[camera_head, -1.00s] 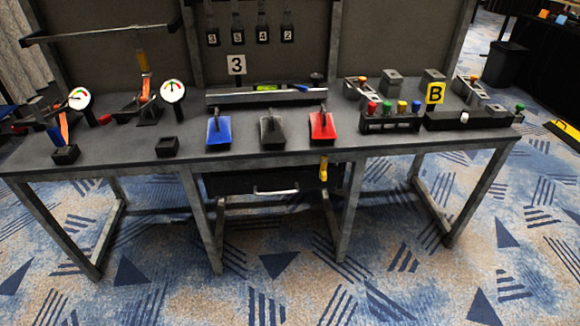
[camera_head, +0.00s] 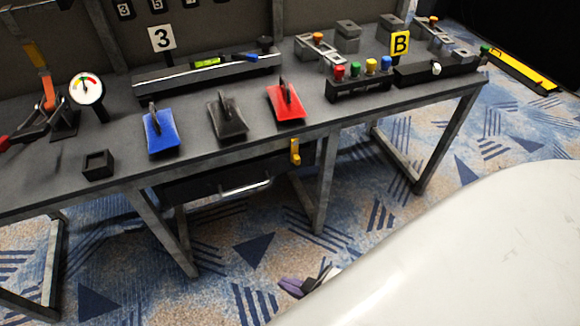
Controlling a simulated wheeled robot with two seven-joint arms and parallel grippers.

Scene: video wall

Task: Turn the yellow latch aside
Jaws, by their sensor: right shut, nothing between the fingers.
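The yellow latch (camera_head: 295,152) hangs upright at the table's front edge, by the right end of the black drawer (camera_head: 215,183). The drawer sits under the tabletop and has a silver handle (camera_head: 245,188). My right gripper (camera_head: 296,286) shows small at the bottom centre, over the carpet, partly hidden by my own large white arm. It is shut with nothing in it. In the picture it is well below the latch and apart from it. My left gripper is not in view.
The grey table (camera_head: 215,160) carries blue (camera_head: 160,134), black (camera_head: 230,122) and red (camera_head: 288,105) paddle-like pieces near its front edge. A row of coloured buttons (camera_head: 358,88) stands to the right. A table leg (camera_head: 327,180) stands just right of the latch.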

